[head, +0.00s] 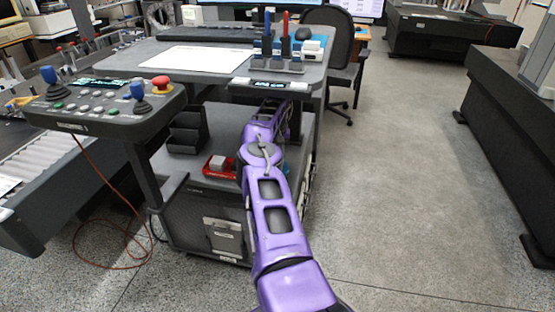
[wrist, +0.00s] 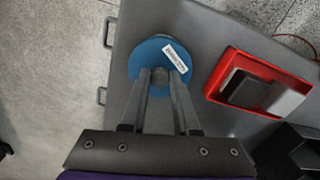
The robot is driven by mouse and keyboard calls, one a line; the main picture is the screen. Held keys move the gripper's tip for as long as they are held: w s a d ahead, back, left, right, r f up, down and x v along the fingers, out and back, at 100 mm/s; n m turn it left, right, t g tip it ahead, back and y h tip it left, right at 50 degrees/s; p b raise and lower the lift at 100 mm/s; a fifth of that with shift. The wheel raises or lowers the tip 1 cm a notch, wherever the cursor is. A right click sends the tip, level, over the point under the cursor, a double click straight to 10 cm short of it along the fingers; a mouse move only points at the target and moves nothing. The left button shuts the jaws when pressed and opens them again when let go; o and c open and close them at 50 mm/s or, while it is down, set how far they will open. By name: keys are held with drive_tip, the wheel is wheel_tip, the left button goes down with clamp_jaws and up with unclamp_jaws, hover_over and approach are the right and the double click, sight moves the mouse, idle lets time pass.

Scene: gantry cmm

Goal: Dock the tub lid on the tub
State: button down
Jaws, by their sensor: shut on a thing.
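A round blue lid (wrist: 143,63) with a white label shows in the wrist view, above the grey shelf. My gripper (wrist: 161,76) is shut on it near its middle, with the fingertips close together; the part between the fingers is mostly hidden. No separate tub can be made out; anything under the lid is covered by it. I cannot tell whether the lid touches anything below. In the head view my purple arm reaches to the lower shelf and hides my gripper.
A red tray (wrist: 213,83) with grey blocks lies right of the lid on the lower shelf (wrist: 205,40); it also shows in the head view (head: 207,167). A black stepped holder (head: 188,130) stands behind it. The tabletop (head: 135,62) overhangs the shelf. Open floor lies to the right.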

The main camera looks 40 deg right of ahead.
drive_tip(key=shift+f, duration=0.65)
drive_tip(key=c, duration=0.9)
unclamp_jaws()
